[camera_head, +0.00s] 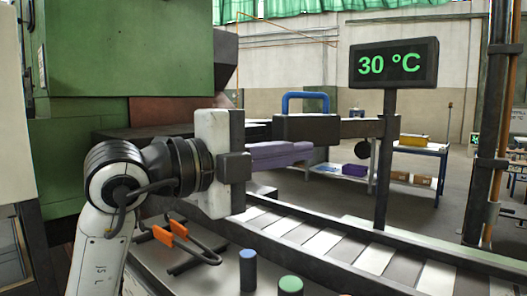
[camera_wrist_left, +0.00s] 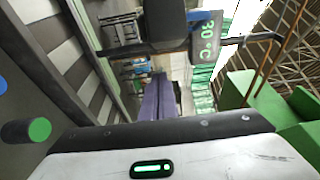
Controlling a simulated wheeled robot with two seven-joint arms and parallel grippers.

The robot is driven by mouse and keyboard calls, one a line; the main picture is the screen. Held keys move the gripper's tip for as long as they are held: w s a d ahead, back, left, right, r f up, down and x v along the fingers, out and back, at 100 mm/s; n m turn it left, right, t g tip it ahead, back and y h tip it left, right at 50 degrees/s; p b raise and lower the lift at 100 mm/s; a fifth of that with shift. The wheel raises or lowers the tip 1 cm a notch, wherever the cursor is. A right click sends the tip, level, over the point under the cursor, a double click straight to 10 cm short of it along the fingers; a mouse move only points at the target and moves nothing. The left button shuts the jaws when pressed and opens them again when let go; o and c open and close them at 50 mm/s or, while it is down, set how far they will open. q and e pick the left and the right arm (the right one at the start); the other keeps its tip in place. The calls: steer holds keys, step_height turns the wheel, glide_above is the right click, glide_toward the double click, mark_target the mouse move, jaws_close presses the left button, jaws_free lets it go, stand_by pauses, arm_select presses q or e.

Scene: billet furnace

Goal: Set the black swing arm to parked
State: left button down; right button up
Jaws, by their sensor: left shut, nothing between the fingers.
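The black swing arm (camera_head: 357,128) appears as a dark horizontal beam behind my left gripper, with a dark block (camera_head: 308,129) carrying a blue handle (camera_head: 305,97) on top. My left gripper (camera_head: 308,150) has purple fingers, shut and empty, pointing right just below the dark block. I cannot tell whether they touch it. In the left wrist view, the shut fingers (camera_wrist_left: 159,85) point towards a dark block (camera_wrist_left: 165,22). My right gripper is not in view.
A display (camera_head: 394,63) reading 30 °C stands on a post. A roller conveyor (camera_head: 330,240) runs below. Orange-handled tongs (camera_head: 172,233), a blue-topped cylinder (camera_head: 248,270) and a green-topped one (camera_head: 290,285) are in front. A green machine (camera_head: 130,50) blocks the left.

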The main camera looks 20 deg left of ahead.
arm_select(q)
steer(key=shift+w+a, duration=1.35)
steer(key=shift+w, duration=0.15)
